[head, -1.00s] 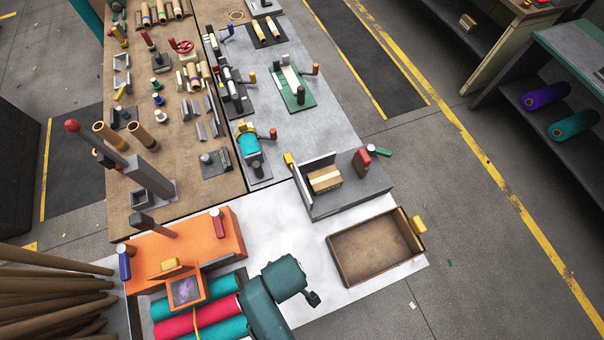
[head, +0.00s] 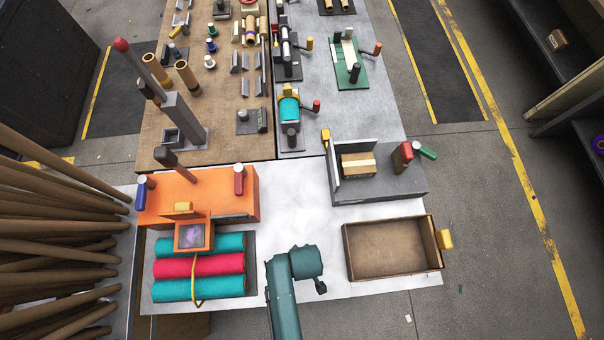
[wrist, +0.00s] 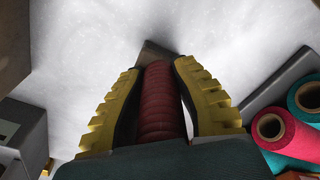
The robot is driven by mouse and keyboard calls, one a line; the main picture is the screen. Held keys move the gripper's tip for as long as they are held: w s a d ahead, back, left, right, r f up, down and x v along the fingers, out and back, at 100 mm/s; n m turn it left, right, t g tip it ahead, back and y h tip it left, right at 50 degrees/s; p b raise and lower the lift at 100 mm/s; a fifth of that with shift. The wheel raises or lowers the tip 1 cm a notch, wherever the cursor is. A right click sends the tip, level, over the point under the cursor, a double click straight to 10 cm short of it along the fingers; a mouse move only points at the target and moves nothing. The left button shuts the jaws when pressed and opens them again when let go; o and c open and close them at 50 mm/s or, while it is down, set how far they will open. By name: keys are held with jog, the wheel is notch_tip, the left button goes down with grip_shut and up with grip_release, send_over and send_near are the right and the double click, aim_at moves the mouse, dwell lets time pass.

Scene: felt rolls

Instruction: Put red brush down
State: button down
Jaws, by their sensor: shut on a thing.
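The red brush (wrist: 159,105) has a ribbed red handle and a dark grey-brown end, seen in the wrist view. My gripper (wrist: 158,70) has two yellow ridged fingers and is shut around the handle. Bright white tabletop (wrist: 90,40) shows beyond the brush; I cannot tell whether the brush touches it. In the head view my teal arm end hangs over the white table (head: 300,220), between the felt rolls (head: 205,265) and the open brown tray (head: 348,262). The brush is hidden there beneath my arm.
An orange machine (head: 225,205) stands behind the rolls. A grey block with a parcel (head: 358,165) stands behind the tray. Roll ends (wrist: 272,130) show at the right of the wrist view. White table is clear behind my arm.

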jog(key=shift+f, duration=0.15)
jog(key=c, duration=1)
grip_release()
jog(key=shift+o, duration=0.2)
